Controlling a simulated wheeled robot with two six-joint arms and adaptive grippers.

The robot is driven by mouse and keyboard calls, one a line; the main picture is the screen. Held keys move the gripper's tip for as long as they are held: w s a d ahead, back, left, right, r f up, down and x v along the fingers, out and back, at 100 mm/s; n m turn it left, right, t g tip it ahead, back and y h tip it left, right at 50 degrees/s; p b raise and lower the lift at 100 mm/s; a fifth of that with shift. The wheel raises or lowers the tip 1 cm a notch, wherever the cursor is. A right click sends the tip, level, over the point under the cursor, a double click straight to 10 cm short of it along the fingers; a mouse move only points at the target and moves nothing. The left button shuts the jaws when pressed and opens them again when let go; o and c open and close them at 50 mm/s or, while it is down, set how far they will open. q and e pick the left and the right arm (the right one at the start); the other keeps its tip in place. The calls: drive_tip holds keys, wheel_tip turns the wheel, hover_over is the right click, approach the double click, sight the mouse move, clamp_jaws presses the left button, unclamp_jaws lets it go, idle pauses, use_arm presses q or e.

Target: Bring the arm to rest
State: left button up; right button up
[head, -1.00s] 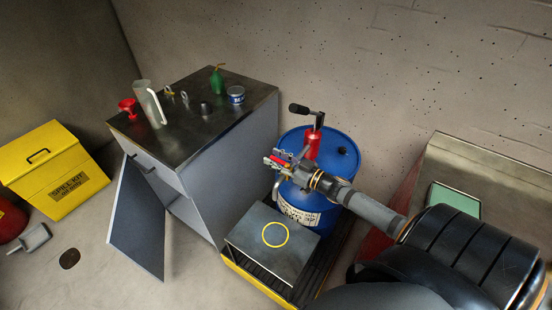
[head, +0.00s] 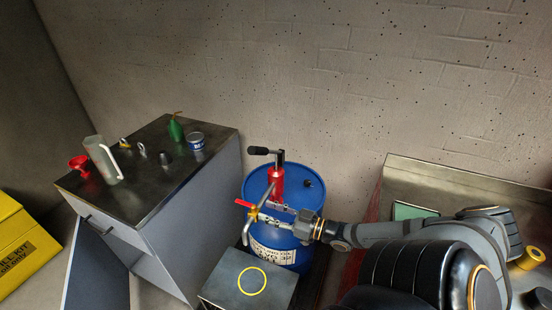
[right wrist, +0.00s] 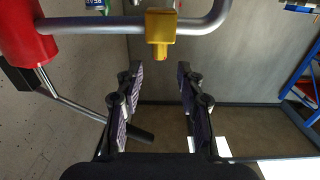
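My right gripper (head: 277,215) is in front of the blue drum (head: 255,188), just right of the pump's spout. In the right wrist view its fingers (right wrist: 160,85) are apart with nothing between them. The red hand pump (head: 276,183) stands upright on the drum with a black handle grip. Its bent grey spout pipe (head: 246,232) carries a brass valve (head: 253,213) with a red lever (head: 244,203). In the right wrist view the brass valve (right wrist: 160,30) and the pipe (right wrist: 95,25) lie beyond the fingertips, apart from them. My left gripper is not in view.
A grey box with a yellow ring (head: 252,281) on top stands below the spout. The cabinet (head: 190,215) at left has its door open and holds a jug (head: 103,160), a red funnel (head: 79,163) and a tin (head: 195,141). A bench (head: 450,185) stands at right.

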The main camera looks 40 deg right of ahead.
drive_tip(key=shift+v, duration=0.85)
